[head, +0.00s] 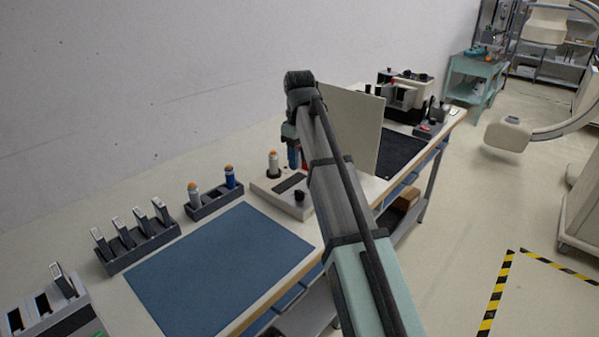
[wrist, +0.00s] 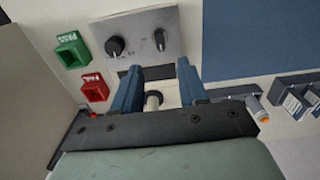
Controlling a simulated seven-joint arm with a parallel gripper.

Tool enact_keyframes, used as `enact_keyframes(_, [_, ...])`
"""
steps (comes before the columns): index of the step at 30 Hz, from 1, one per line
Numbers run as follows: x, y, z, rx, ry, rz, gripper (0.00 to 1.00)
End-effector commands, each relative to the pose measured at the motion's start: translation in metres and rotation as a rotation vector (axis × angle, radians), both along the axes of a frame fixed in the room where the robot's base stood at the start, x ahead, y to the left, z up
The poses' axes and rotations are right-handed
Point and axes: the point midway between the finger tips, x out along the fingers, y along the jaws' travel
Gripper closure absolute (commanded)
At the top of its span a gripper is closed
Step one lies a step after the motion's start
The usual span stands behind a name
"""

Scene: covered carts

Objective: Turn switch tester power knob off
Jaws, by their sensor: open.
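The switch tester (head: 262,191) is a pale box on the bench, and its grey panel shows in the wrist view (wrist: 188,52). Two black knobs sit on the panel, a left knob (wrist: 115,47) and a right knob (wrist: 160,39). One black knob (head: 300,195) shows in the head view. I cannot read which is the power knob. My gripper (wrist: 157,68) is open, its blue fingers above the tester, short of the knobs and touching neither. A pale cylinder (wrist: 153,100) appears between the fingers. In the head view my arm partly hides the gripper (head: 294,158) and tester.
A green PASS bin (wrist: 72,50) and red FAIL bin (wrist: 95,87) stand beside the tester. A capped cylinder (head: 273,162) stands at the tester's back. A beige upright panel (head: 352,125) rises to the right. A blue mat (head: 215,270) and dark racks (head: 138,245) lie left.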

Motion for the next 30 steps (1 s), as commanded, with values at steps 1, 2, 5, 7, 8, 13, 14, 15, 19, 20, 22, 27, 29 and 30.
enact_keyframes(1, [0.001, 0.000, 0.008, 0.000, -0.001, 0.000, 0.57])
enact_keyframes(2, [0.001, 0.000, 0.012, 0.000, -0.001, 0.000, 0.57])
enact_keyframes(5, [0.001, 0.000, 0.022, 0.000, -0.001, 0.000, 0.57])
enact_keyframes(7, [0.001, 0.000, 0.026, 0.000, 0.000, 0.000, 0.57])
enact_keyframes(8, [0.001, 0.000, 0.027, 0.000, 0.000, 0.000, 0.57])
enact_keyframes(13, [0.000, 0.000, 0.030, 0.000, 0.000, 0.000, 0.57])
enact_keyframes(14, [0.000, 0.000, 0.030, 0.000, 0.000, 0.000, 0.57])
enact_keyframes(15, [0.000, 0.000, 0.030, 0.000, 0.000, 0.000, 0.57])
enact_keyframes(19, [0.000, 0.000, 0.030, 0.000, 0.000, 0.000, 0.57])
enact_keyframes(20, [0.000, 0.000, 0.030, 0.000, 0.000, -0.001, 0.57])
enact_keyframes(22, [0.001, -0.004, 0.027, -0.006, -0.003, -0.014, 0.57])
enact_keyframes(27, [0.016, -0.044, 0.000, -0.068, -0.047, -0.168, 0.57])
enact_keyframes(29, [0.023, -0.071, -0.015, -0.108, -0.078, -0.266, 0.57])
enact_keyframes(30, [0.028, -0.091, -0.027, -0.139, -0.102, -0.337, 0.57])
